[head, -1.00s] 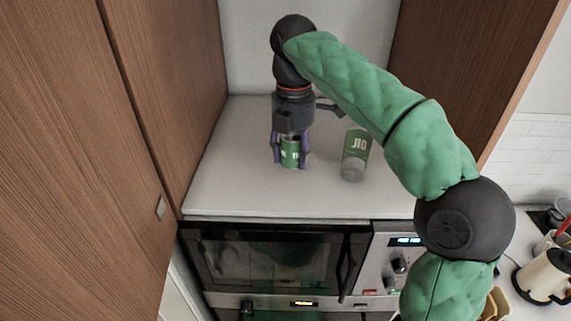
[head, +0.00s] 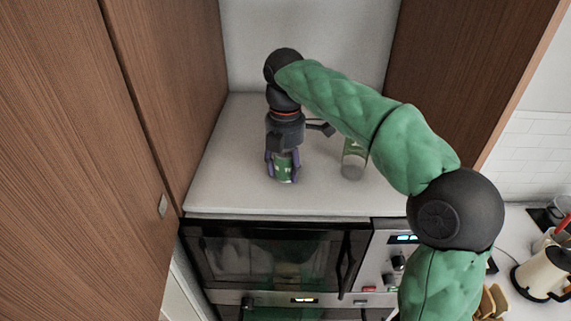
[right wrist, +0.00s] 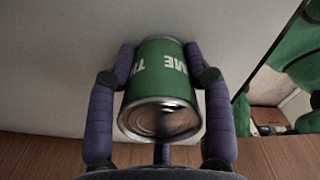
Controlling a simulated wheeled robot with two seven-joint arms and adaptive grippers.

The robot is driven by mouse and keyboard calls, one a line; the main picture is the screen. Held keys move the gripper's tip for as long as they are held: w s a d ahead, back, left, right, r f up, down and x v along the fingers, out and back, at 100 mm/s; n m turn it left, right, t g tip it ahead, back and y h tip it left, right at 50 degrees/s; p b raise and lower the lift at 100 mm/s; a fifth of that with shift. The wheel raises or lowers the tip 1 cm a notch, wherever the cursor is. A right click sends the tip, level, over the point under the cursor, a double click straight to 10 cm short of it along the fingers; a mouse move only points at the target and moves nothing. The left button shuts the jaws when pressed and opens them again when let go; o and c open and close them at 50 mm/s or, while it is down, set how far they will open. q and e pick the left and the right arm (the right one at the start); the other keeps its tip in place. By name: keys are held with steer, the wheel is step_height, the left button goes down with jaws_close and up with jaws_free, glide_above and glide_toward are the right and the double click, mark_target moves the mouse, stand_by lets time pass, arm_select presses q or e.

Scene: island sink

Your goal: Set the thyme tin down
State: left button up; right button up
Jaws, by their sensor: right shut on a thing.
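The thyme tin (head: 284,168) is a small green can with metal rims. My right gripper (head: 283,172) is shut on it, at the front left of the white shelf surface (head: 235,190) above the oven. In the right wrist view the tin (right wrist: 160,82) sits between the two purple fingers, its lettering partly readable and one metal end facing the camera. The right gripper (right wrist: 165,75) has a finger on each side of it. I cannot tell whether the tin touches the surface. My left gripper is not in view.
Another green and grey container (head: 353,160) stands to the right on the same surface, partly behind my right arm. Wooden panels wall the surface on the left (head: 165,80) and right (head: 450,70). An oven (head: 280,255) is below the front edge. A cream kettle (head: 545,275) stands at lower right.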

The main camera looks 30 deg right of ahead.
steer(key=o, duration=1.2)
steer(key=shift+c, duration=0.2)
step_height(320, 180, up, 12)
steer(key=shift+r+p, duration=0.15)
steer(key=shift+p, duration=0.5)
